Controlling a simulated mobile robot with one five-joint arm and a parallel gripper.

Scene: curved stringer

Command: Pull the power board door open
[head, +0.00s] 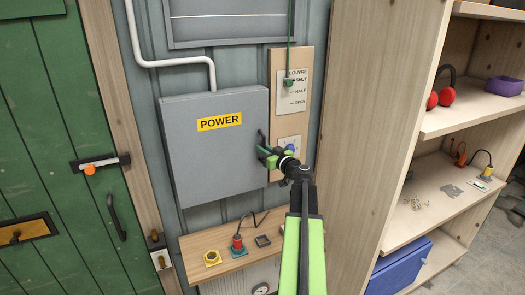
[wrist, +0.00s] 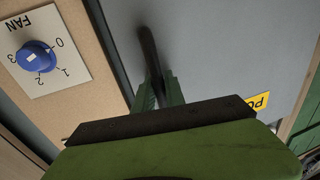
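The power board (head: 215,155) is a grey wall box with a yellow POWER label. Its door looks shut. A dark upright handle (head: 262,139) is at the door's right edge, and the handle also shows in the wrist view (wrist: 149,50). My gripper (head: 267,152) is at the handle's lower part, in front of the door. In the wrist view, the green fingers of my gripper (wrist: 159,85) stand on either side of the handle's end with little gap. Whether they press on it is not clear.
A fan panel with a blue knob (wrist: 36,57) is right beside the door's handle edge. A louvre panel (head: 293,90) with a green cord is above it. A wooden shelf (head: 232,242) with plugs is below the box. A wooden cabinet side (head: 365,120) stands close on the right.

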